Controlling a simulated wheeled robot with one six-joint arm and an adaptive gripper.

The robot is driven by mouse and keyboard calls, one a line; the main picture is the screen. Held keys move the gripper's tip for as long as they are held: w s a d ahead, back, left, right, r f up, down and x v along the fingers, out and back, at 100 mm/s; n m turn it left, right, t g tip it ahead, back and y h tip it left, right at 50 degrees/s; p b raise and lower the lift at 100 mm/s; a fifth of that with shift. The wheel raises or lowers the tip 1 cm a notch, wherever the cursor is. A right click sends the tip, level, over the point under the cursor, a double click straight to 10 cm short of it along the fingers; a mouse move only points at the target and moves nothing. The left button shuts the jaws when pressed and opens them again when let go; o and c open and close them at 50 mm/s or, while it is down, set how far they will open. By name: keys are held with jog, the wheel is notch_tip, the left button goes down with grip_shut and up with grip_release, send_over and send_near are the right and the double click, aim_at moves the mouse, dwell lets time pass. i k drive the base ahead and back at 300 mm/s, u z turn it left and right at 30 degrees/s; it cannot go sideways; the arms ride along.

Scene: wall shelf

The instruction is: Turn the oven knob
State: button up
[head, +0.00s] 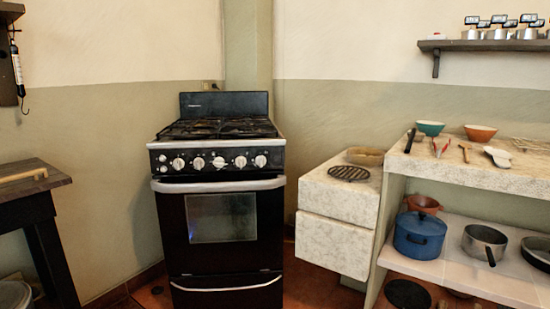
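A black stove with an oven (150,200) stands against the wall, left of the middle in the head view. Its front panel carries a row of several white knobs; the middle one (218,162) is a little larger than the others. I cannot tell which knob is the oven knob. Below the panel are a silver door handle (218,185) and a closed oven door with a window (222,217). My gripper is not in view.
A stone block (335,240) with a round grate (349,173) stands right of the stove. A stone counter (470,175) holds bowls and utensils, with a blue pot (419,236) below. A dark wooden table (30,210) stands at left. Floor shows beside the stove.

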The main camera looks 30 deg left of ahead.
aim_at(219, 163)
jog(key=i, duration=0.9)
jog(key=u, duration=0.3)
